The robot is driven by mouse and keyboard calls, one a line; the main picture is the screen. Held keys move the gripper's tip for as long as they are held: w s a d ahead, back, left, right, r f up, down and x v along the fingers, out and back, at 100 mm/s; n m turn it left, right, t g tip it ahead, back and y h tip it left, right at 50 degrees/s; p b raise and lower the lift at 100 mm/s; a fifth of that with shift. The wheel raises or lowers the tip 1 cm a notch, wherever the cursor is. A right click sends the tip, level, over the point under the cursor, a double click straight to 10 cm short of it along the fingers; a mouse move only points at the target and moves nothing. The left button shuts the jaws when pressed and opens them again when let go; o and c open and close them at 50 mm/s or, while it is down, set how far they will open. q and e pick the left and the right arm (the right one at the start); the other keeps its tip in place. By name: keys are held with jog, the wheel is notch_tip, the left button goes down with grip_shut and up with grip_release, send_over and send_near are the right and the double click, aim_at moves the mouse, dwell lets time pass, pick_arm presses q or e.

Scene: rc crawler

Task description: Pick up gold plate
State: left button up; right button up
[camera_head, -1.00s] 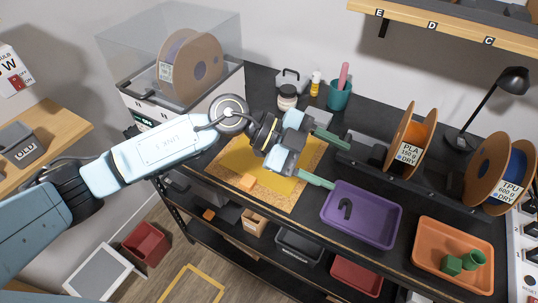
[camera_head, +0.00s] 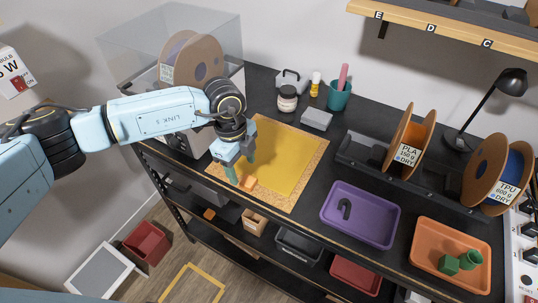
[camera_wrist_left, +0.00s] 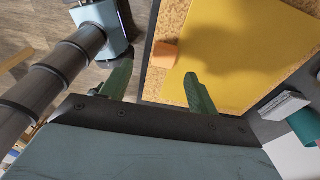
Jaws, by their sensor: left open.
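The gold plate (camera_head: 272,158) is a flat yellow sheet lying on a speckled cork mat (camera_head: 308,179) on the black bench. A small orange block (camera_head: 249,183) sits at the plate's near left edge. My left gripper (camera_head: 240,169) is open and empty, pointing down by the plate's left side, close to the orange block. In the left wrist view the plate (camera_wrist_left: 250,50) fills the upper right, the orange block (camera_wrist_left: 164,55) shows between the green fingers, and one fingertip overlaps the plate's edge in the picture. Whether it touches the plate I cannot tell. My right gripper is not in view.
A purple tray (camera_head: 360,214) and an orange tray (camera_head: 452,254) stand right of the mat. A grey box (camera_head: 316,119), a jar (camera_head: 287,98) and a teal cup (camera_head: 339,96) stand behind it. Spools (camera_head: 408,140) stand at the back right. The bench's front edge is close to the mat.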

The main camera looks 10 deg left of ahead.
aim_at(248, 180)
pick_arm(q)
jog(key=f, duration=0.3)
jog(key=d+f, duration=0.1)
jog(key=f, duration=0.1)
jog(key=shift+w+f+p, duration=0.25)
jog(key=shift+f+p, duration=0.05)
jog(key=shift+p, duration=0.05)
jog(key=shift+r, duration=0.1)
jog(key=c, duration=1.2)
